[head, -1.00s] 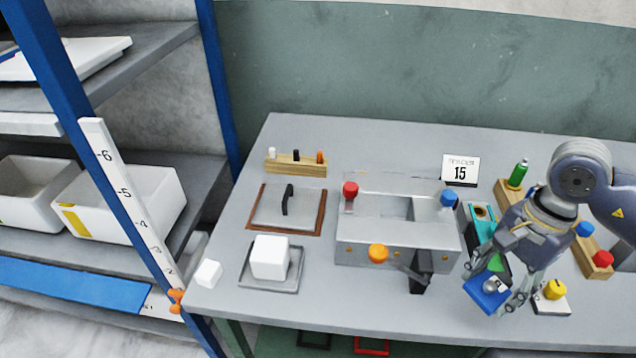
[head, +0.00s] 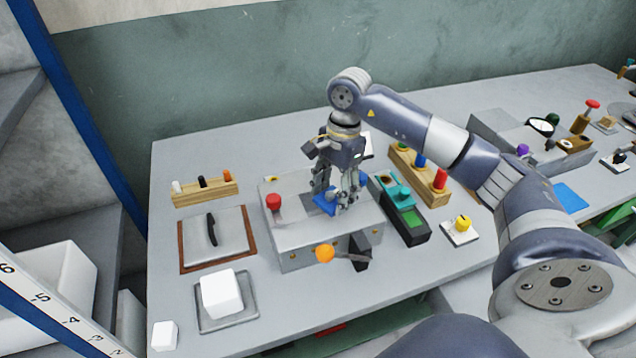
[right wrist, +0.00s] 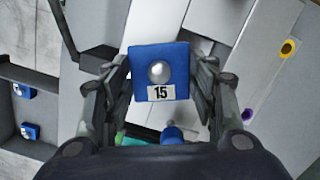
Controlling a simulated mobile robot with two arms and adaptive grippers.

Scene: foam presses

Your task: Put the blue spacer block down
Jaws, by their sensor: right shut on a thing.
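The blue spacer block (head: 321,206) is between the fingers of my right gripper (head: 337,203), over the top of the grey metal press (head: 300,238). In the right wrist view the block (right wrist: 158,62) shows from above, with a round metal knob and a label reading 15. My right gripper (right wrist: 160,95) is shut on it, with fingers at both sides. The gripper hides part of the press top, and I cannot tell how far the block is above it. My left gripper is not in view.
A white cube (head: 221,293) stands on a tray at the left. A green-and-black device (head: 403,212) and a wooden rack (head: 420,173) stand close on the right.

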